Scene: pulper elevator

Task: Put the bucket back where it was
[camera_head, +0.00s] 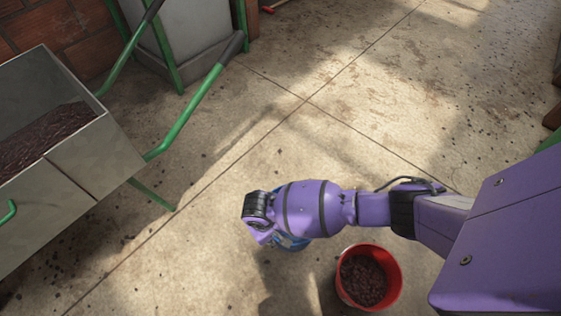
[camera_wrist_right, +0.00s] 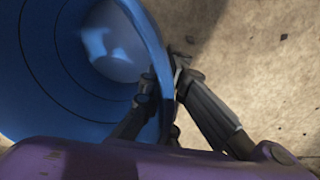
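The blue bucket (camera_head: 290,242) shows only in part in the head view, under my right forearm and wrist. In the right wrist view the blue bucket (camera_wrist_right: 65,75) fills the left side, with its inside facing the camera. It looks empty, with a pale patch of light at the bottom. My right gripper (camera_wrist_right: 166,88) has one dark finger inside the bucket and one outside, closed on its rim. In the head view the fingers are hidden by my wrist. I cannot tell whether the bucket touches the floor. My left gripper is not in view.
A red bucket (camera_head: 342,281) filled with dark pulp stands beside my right arm. A metal cart (camera_head: 110,155) with green handles, holding dark pulp, stands at the left. A grey bin (camera_head: 190,30) is behind it. The concrete floor (camera_head: 370,90) ahead is mostly clear.

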